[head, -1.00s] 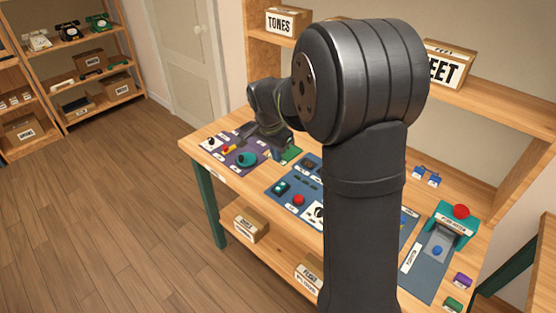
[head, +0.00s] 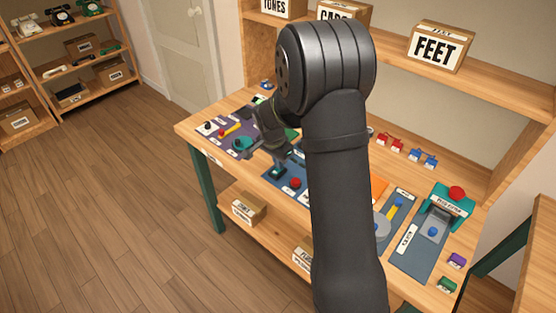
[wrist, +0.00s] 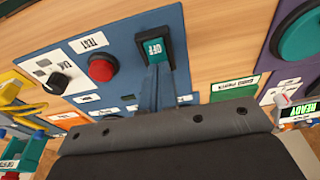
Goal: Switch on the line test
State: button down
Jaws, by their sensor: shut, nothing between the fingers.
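A teal rocker switch (wrist: 153,48) in a dark frame sits on the blue panel (wrist: 125,28); its face reads OFF. A label reading TEST (wrist: 94,41) lies on the same panel, near a red button (wrist: 102,68). My gripper (wrist: 157,72) is shut and empty. Its fingertips are right at the switch's near edge; I cannot tell whether they touch it. In the head view my gripper (head: 278,166) is down over the blue panel, beside the red button (head: 295,183), and partly hides the switch.
A black knob (wrist: 57,83) is on the blue panel. A purple panel with a round teal dial (wrist: 300,35) is to one side. A small display reads READY (wrist: 297,112). In the head view, a teal device with a red top (head: 456,193) stands at the right.

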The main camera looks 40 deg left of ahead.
jog(key=shift+w+f+g, duration=0.1)
jog(key=shift+f+g, duration=0.15)
jog(key=shift+g, duration=0.05)
jog(key=shift+d, duration=0.1)
jog(key=shift+s, duration=0.85)
jog(key=shift+r, duration=0.1)
notch_tip(320, 180, up, 14)
jog(key=s, duration=0.2)
jog(key=shift+s, duration=0.25)
jog(key=shift+f, duration=0.25)
